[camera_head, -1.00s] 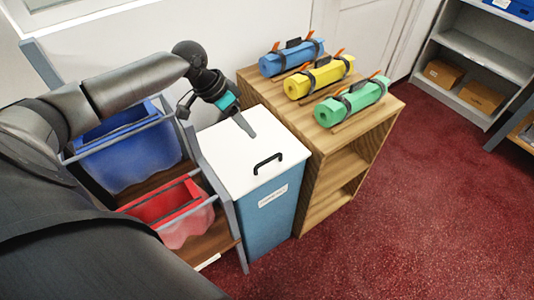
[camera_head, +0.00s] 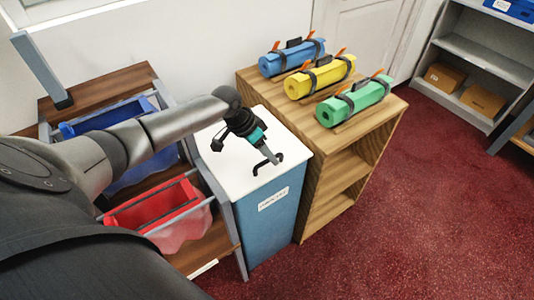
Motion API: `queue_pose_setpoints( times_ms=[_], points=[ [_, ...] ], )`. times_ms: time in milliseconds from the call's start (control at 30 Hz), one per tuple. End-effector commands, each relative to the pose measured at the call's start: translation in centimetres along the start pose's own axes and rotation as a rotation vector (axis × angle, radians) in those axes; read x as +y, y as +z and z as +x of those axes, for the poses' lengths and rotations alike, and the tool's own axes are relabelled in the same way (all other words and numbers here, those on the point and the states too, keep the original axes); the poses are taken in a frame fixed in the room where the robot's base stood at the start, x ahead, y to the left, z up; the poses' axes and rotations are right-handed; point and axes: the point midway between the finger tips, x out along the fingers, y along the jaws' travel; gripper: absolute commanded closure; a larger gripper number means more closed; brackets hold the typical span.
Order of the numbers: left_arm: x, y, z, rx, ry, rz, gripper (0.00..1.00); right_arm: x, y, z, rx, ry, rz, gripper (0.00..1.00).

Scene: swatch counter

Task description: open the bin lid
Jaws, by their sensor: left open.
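The bin (camera_head: 268,226) is a blue box with a white label on its front. Its white lid (camera_head: 240,180) lies flat and shut on top. A black bar handle (camera_head: 262,169) sits near the lid's front edge, partly hidden by my gripper. My left gripper (camera_head: 271,158) reaches in from the left over the lid, pointing down at the handle. Its jaws are open, with the fingertips right at the handle in the picture; I cannot tell whether they touch it. My right gripper is not in view.
A wooden shelf unit (camera_head: 340,165) stands right against the bin, with blue (camera_head: 291,57), yellow (camera_head: 319,77) and green (camera_head: 352,101) rolls on top. A cart with a blue tub (camera_head: 150,172) and red tub (camera_head: 160,208) stands left. Red carpet (camera_head: 420,220) is clear at right.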

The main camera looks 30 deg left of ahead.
Motion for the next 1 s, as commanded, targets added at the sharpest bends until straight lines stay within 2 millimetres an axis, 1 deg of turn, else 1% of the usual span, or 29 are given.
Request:
queue_pose_setpoints(
  times_ms=[67, 100, 500, 1000],
  points=[
    [0.01, -0.02, -0.03, 0.0, 0.0, 0.0, 0.53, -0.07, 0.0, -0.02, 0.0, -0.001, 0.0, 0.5],
    [0.01, -0.02, -0.03, 0.0, 0.0, 0.0, 0.55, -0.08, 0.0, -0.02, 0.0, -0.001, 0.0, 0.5],
    [0.01, 0.0, -0.04, 0.0, 0.0, 0.0, 1.0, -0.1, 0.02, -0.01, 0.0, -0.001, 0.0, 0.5],
    [0.03, 0.02, -0.04, -0.001, 0.001, -0.001, 1.0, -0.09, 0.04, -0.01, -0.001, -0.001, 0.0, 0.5]
  ],
)
